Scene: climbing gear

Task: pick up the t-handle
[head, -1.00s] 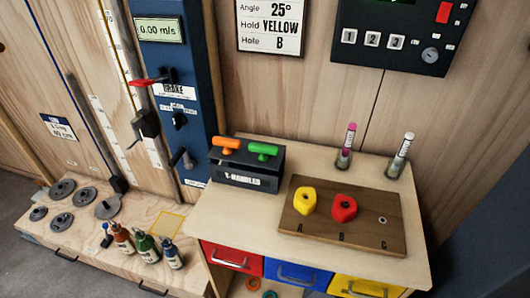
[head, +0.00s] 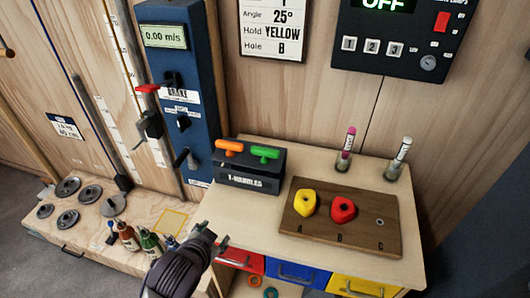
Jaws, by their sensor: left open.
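Two T-handles stand in a black holder (head: 235,178) labelled "T-HANDLES" at the left back of the wooden bench. The orange T-handle (head: 229,146) is on the left and the green T-handle (head: 265,152) on the right; the holder hides their lower shafts. My left gripper (head: 213,236) is at the bench's front left edge, in front of and below the holder. It is open and empty, apart from both handles. My right gripper is out of view.
A wooden board (head: 359,236) bears a yellow hold (head: 305,204) and a red hold (head: 343,210). Two marker-like tubes stand behind it. A blue panel (head: 180,90) with levers rises left of the holder. Bottles (head: 150,243) stand low on the left. The bench left of the board is clear.

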